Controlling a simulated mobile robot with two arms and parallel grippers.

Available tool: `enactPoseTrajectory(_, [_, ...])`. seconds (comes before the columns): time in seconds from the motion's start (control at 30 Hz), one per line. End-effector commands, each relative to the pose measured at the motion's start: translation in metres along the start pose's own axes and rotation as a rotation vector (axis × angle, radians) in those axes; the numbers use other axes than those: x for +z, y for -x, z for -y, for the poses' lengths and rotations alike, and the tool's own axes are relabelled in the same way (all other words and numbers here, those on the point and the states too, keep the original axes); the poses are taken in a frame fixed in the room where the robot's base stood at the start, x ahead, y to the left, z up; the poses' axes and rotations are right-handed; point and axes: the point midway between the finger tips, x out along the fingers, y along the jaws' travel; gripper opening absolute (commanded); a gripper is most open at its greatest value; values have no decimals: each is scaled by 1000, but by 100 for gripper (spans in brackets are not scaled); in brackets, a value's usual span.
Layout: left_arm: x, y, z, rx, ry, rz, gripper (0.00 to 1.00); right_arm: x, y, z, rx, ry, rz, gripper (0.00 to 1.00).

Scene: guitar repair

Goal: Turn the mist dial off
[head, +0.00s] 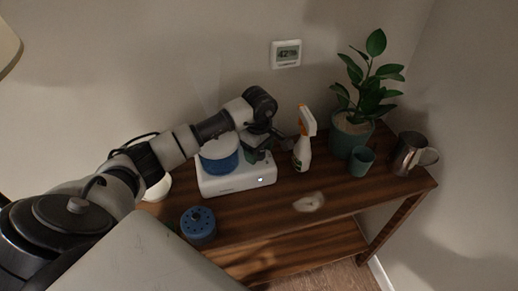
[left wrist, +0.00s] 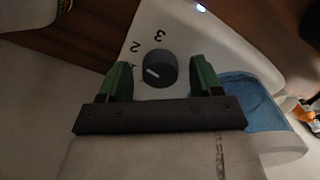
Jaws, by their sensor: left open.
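The humidifier is a white base (head: 238,181) with a blue tank (head: 220,163) on the wooden table; a small light on its front is lit. In the left wrist view the dark round mist dial (left wrist: 160,69) sits on the white panel, with 3, 2 and a partly hidden numeral around it. Its white mark points to the lower left, near the partly hidden numeral. My left gripper (left wrist: 160,64) is open, with one green finger on each side of the dial and gaps visible. In the head view the left gripper (head: 257,154) covers the dial.
A spray bottle (head: 302,148) stands close right of the humidifier. A potted plant (head: 350,137), a green cup (head: 361,160) and a metal mug (head: 408,153) are further right. A blue round container (head: 198,224) and a small pale dish (head: 309,202) are in front.

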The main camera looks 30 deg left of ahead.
Motion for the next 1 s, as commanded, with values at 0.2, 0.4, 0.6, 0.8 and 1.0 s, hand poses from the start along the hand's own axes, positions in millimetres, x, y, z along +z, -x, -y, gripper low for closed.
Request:
enactPoseTrajectory(0.2, [0, 0, 0, 0, 0, 0, 51, 10, 0, 2, -2, 0, 15, 38])
enactPoseTrajectory(0.4, [0, 0, 0, -1, 0, 1, 20, 14, 1, 2, -3, 0, 22, 38])
enactPoseTrajectory(0.6, [0, 0, 0, -1, 7, 1, 15, 13, 0, 2, -3, 0, 22, 38])
enactPoseTrajectory(0.8, [0, 0, 0, -1, 63, 0, 15, 12, -2, 2, -2, 0, 19, 38])
enactPoseTrajectory(1.0, [-1, -1, 0, -1, 192, -1, 15, 11, -7, 2, -2, 0, 18, 38])
